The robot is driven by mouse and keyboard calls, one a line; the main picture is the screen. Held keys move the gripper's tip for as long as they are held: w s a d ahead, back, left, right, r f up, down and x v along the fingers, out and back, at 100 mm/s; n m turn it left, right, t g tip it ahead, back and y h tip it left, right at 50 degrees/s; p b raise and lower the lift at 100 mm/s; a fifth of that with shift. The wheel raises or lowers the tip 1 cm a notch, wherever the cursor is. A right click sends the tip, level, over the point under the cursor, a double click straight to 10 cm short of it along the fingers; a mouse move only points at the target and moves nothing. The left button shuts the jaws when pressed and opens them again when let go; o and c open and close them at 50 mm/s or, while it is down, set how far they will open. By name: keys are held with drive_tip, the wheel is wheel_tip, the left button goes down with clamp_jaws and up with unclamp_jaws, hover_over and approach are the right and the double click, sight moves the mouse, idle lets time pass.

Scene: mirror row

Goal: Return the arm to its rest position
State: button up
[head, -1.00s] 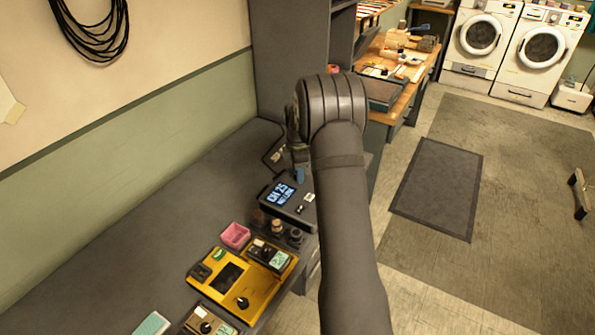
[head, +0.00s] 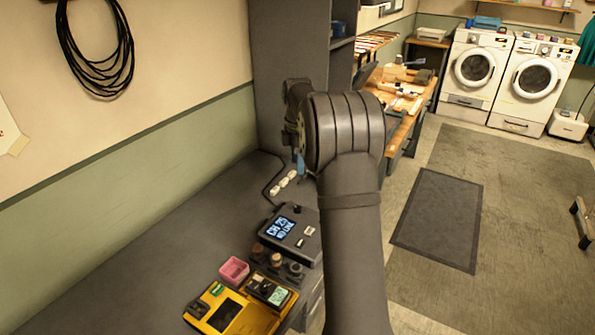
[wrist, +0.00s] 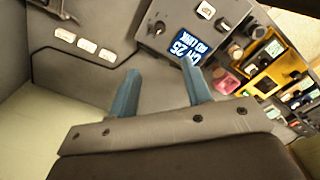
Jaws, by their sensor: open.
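My arm rises from the bottom of the head view, and its dark grey links hide part of the bench. My gripper (wrist: 160,68) shows in the wrist view as two blue fingers spread apart with nothing between them. In the head view only a small blue part of the gripper (head: 301,164) shows beside the arm, above the far end of the bench; the rest is hidden. A dark box with a lit display (head: 285,228) stands on the bench below it, and also shows beyond the fingers in the wrist view (wrist: 190,25).
A yellow device (head: 225,315), a pink container (head: 234,270) and several knobs (head: 275,258) sit nearer on the bench. A tall grey cabinet (head: 290,50) stands behind the arm. The bench's left side (head: 150,260) is clear.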

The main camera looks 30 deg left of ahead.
sight(298, 207)
idle(0.4)
wheel_tip(298, 207, down, 17)
drive_tip(key=shift+f, duration=0.15)
idle(0.5)
drive_tip(key=shift+f, duration=0.2)
drive_tip(key=shift+r+m, duration=0.2)
drive_tip(key=shift+m, duration=0.6)
drive_tip(key=m, duration=1.1)
drive_tip(key=shift+m, duration=2.5)
